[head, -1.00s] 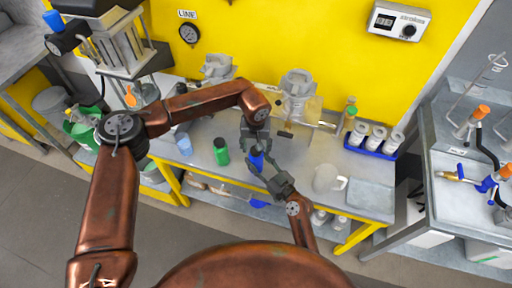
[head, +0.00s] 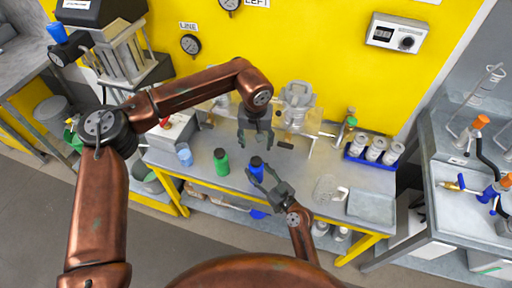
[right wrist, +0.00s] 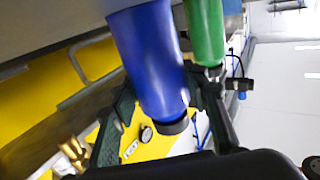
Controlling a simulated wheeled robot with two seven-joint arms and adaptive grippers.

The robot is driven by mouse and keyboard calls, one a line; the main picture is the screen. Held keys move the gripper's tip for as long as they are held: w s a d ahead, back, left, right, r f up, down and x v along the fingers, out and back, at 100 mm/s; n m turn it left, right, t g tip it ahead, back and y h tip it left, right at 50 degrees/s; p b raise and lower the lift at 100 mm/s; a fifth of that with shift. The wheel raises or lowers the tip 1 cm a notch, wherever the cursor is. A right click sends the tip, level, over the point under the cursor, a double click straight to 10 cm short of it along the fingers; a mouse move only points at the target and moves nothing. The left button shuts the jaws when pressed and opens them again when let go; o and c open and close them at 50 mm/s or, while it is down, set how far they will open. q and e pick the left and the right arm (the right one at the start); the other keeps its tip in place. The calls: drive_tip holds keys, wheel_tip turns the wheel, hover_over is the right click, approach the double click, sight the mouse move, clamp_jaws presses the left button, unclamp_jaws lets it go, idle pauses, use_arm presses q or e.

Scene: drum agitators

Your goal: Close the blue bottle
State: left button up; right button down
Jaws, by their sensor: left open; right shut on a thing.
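The blue bottle (head: 257,174) stands upright near the front edge of the workbench, with a black cap (head: 256,161) on its top. The right wrist view shows the blue bottle (right wrist: 150,62) between my fingers, with the black cap (right wrist: 172,126) at its end. Whether the cap is fully tight cannot be told. My right gripper (head: 259,178) is shut on the bottle's body from the front right. My left gripper (head: 254,146) is open and empty above the bottle, fingers pointing down, apart from the cap.
A green bottle (head: 221,162) with a dark cap stands left of the blue one, and a clear blue cup (head: 184,154) farther left. A glass beaker (head: 327,188) and a grey tray (head: 371,204) are to the right. Glassware (head: 297,104) and a blue rack (head: 372,158) stand behind.

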drive_tip(key=c, duration=1)
unclamp_jaws()
drive_tip(key=shift+c, duration=0.2)
drive_tip(key=v, duration=1.2)
